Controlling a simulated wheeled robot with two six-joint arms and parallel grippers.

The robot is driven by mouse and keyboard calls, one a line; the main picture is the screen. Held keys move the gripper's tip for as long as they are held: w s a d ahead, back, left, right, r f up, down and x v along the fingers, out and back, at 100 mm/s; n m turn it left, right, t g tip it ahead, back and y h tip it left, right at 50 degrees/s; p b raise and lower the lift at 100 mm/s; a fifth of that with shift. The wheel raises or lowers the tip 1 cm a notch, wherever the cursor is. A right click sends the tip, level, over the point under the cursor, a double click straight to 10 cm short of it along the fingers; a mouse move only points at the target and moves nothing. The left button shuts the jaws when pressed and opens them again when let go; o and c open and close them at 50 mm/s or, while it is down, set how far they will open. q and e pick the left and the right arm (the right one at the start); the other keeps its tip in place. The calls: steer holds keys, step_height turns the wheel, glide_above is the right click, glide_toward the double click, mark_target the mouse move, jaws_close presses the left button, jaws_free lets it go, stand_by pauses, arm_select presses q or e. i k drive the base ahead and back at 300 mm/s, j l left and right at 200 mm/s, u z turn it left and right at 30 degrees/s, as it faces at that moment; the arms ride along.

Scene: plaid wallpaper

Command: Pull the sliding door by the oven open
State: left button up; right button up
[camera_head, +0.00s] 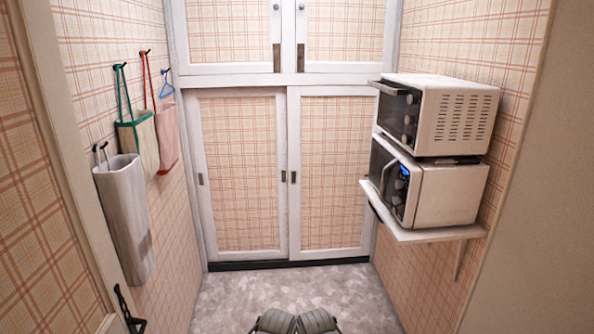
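Two plaid sliding doors with white frames close the low cupboard at the back. The right sliding door (335,170) is the one nearer the oven, and its small dark recessed pull (293,177) sits on its left edge. The left sliding door (240,175) has a pull (201,179) on its left edge. Both panels look shut, with no gap showing. The oven (455,120) stands at the right on top of a microwave (440,195). Neither of my grippers' fingers show. Two dark grey rounded parts at the bottom middle look like my own body.
A white wall shelf (425,235) under the microwave juts out at the right. Bags (125,215) and a blue hanger (166,90) hang on the left wall. Upper cupboard doors (345,35) are above. The grey floor (300,288) before the doors is clear.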

mark_target(332, 128)
steer(key=i+l, duration=0.1)
steer(key=i, duration=2.8)
steer(key=j+u, duration=0.15)
